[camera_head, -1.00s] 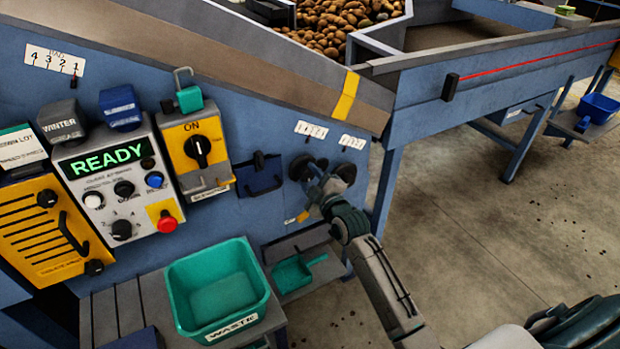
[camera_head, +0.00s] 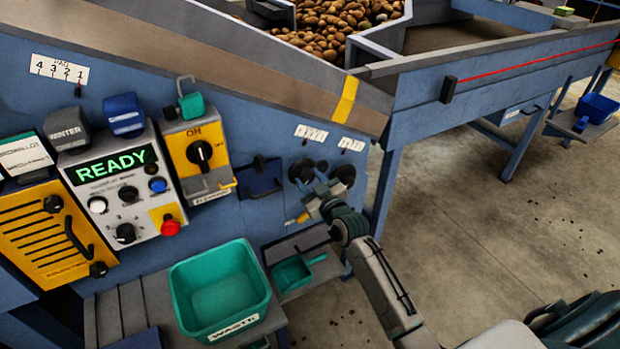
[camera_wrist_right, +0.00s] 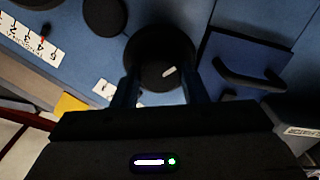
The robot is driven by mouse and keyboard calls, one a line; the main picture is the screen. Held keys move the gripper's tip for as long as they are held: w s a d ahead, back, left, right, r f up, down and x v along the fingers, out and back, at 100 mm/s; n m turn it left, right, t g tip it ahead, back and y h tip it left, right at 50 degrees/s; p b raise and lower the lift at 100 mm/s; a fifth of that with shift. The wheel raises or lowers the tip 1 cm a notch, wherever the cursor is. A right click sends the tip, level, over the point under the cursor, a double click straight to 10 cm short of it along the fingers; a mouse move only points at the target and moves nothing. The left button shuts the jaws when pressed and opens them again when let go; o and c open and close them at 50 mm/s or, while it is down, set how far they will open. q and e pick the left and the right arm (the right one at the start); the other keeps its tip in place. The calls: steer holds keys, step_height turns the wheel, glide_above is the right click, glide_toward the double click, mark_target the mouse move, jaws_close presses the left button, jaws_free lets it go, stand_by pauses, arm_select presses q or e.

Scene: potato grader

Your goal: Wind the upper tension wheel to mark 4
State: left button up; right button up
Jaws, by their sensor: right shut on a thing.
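Two dark round wheels sit side by side on the blue machine panel, a left wheel (camera_head: 302,169) and a right wheel (camera_head: 345,174). Each has a small white scale above it, the left scale (camera_head: 311,133) and the right scale (camera_head: 351,144); neither is readable in the head view. My right gripper (camera_head: 313,188) is at the left wheel. In the right wrist view its fingers (camera_wrist_right: 160,90) are shut on this wheel (camera_wrist_right: 158,50), which has a short white mark on its face. I cannot tell from the lettering which wheel is the upper one. My left gripper is not in view.
A blue flap with a black handle (camera_wrist_right: 245,78) is close beside the held wheel. A control box with a READY display (camera_head: 110,165) and a yellow ON switch box (camera_head: 200,155) are farther left. A green waste bin (camera_head: 220,290) and green scoop (camera_head: 296,272) are below.

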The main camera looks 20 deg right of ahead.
steer(key=m+p, duration=0.1)
steer(key=m, duration=0.3)
steer(key=shift+m, duration=0.3)
steer(key=m+p, duration=0.1)
steer(key=m, duration=0.2)
steer(key=shift+m+p, duration=0.4)
steer(key=shift+m, duration=0.6)
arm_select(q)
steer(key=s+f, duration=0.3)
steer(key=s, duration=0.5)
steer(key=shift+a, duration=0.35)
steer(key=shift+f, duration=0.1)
arm_select(e)
steer(key=o, duration=1)
